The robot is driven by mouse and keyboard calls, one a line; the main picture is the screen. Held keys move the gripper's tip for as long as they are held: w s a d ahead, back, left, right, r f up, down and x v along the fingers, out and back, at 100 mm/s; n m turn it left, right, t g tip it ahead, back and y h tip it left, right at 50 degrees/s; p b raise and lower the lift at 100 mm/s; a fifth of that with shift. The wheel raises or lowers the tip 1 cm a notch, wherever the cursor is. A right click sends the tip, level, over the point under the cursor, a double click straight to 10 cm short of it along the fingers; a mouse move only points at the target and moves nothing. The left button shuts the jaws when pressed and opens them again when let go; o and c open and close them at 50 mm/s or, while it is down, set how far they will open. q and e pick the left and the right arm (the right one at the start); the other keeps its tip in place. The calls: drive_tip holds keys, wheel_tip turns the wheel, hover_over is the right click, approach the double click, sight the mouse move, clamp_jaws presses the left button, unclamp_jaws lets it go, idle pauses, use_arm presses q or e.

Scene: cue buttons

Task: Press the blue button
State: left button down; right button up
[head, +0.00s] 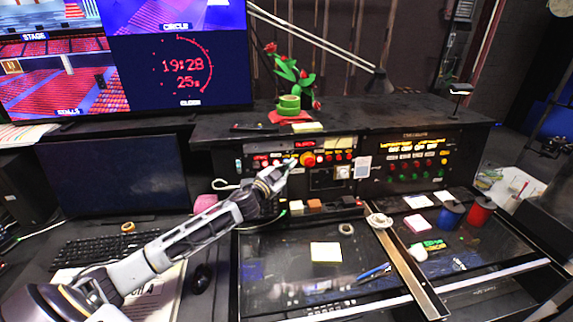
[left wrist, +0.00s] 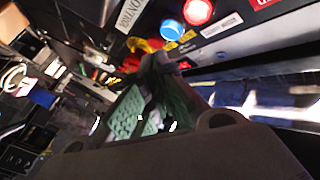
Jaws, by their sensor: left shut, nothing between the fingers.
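The blue button (left wrist: 172,29) is a round, lit cap near the top of the left wrist view. A lit red button (left wrist: 198,12) sits beside it, with small printed labels nearby. My left gripper (head: 287,166) is shut and empty, in front of the control panel (head: 262,168) in the head view. Its fingers (left wrist: 160,65) also show in the left wrist view, pointing toward the buttons with a gap in the picture. I cannot tell whether they touch the panel. I cannot clearly pick out the blue button in the head view. My right gripper is not in view.
A large red knob (head: 308,159) stands on the panel near my left gripper. A potted plant (head: 289,104) is on the ledge above. Blue (head: 452,214) and red (head: 480,210) cylinders stand on the desk at right. A keyboard (head: 105,247) lies at left.

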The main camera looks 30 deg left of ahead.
use_arm(q)
drive_tip(key=shift+w+a, duration=0.3)
drive_tip(key=shift+w, duration=0.1)
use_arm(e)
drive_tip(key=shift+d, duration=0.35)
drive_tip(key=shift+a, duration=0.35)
use_arm(q)
drive_tip(key=shift+w+a+f, duration=0.1)
drive_tip(key=shift+w+a, duration=0.15)
drive_tip(key=shift+w, duration=0.05)
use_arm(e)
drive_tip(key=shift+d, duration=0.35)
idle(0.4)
use_arm(q)
drive_tip(key=shift+w+a, duration=0.2)
drive_tip(key=shift+w, duration=0.05)
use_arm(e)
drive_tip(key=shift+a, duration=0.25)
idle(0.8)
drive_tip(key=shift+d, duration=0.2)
